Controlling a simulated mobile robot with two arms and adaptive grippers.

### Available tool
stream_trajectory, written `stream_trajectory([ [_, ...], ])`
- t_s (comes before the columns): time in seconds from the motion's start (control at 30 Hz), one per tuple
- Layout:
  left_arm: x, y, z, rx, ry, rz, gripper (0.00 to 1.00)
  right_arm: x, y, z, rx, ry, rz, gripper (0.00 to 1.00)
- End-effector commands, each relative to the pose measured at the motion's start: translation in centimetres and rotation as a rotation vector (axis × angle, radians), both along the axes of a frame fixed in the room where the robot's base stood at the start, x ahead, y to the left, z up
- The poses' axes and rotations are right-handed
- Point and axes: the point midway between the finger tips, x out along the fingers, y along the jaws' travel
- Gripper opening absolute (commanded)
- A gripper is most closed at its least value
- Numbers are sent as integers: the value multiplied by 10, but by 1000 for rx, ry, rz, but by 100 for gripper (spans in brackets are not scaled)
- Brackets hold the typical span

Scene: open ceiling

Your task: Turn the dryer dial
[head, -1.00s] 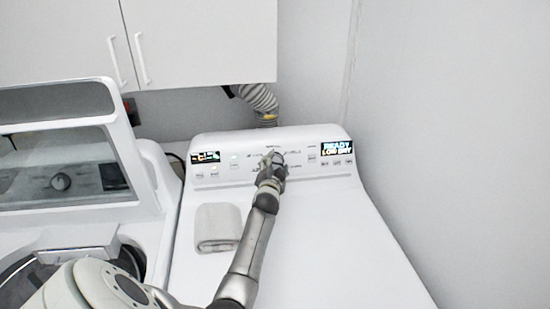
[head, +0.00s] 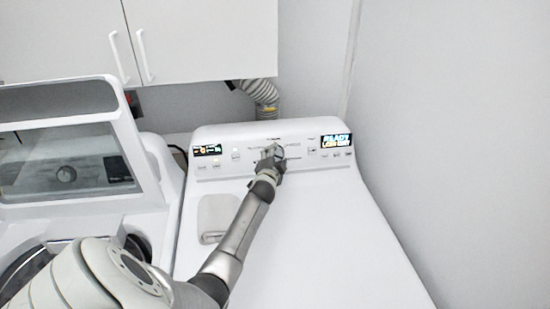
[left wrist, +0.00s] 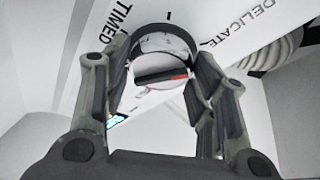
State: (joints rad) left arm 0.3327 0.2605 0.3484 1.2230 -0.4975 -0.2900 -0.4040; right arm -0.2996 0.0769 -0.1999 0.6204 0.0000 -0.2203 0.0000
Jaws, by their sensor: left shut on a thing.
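The dryer (head: 300,230) is white, with a raised control panel (head: 222,169) along its back. The dial (left wrist: 160,65) is round and silvery, with a dark rim and a bar with a red mark across it. It sits between the fingers of my left gripper (left wrist: 158,85) in the left wrist view, one finger on each side. In the head view the left gripper (head: 272,155) is at the middle of the panel, shut on the dial and partly hiding it. The words TIMED and DELICATE show around the dial in the left wrist view. My right gripper is not in view.
White cabinets (head: 200,40) hang above. A lit display (head: 337,142) is at the panel's right. The dryer top's right side is clear.

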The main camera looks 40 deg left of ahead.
Motion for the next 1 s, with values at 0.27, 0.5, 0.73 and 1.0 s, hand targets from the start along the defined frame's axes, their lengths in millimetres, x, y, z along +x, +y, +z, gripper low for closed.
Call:
stream_trajectory([
  [0.27, 0, 1, 1, 1, -1, 1, 74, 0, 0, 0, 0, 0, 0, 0],
  [0.5, 0, 0, 1, 0, -1, 1, 74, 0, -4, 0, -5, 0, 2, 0],
  [0.73, -10, -6, 2, 1, -1, 1, 74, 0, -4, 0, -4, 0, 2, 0],
  [1.0, -40, -26, 8, 1, 0, -1, 74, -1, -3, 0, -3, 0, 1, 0],
])
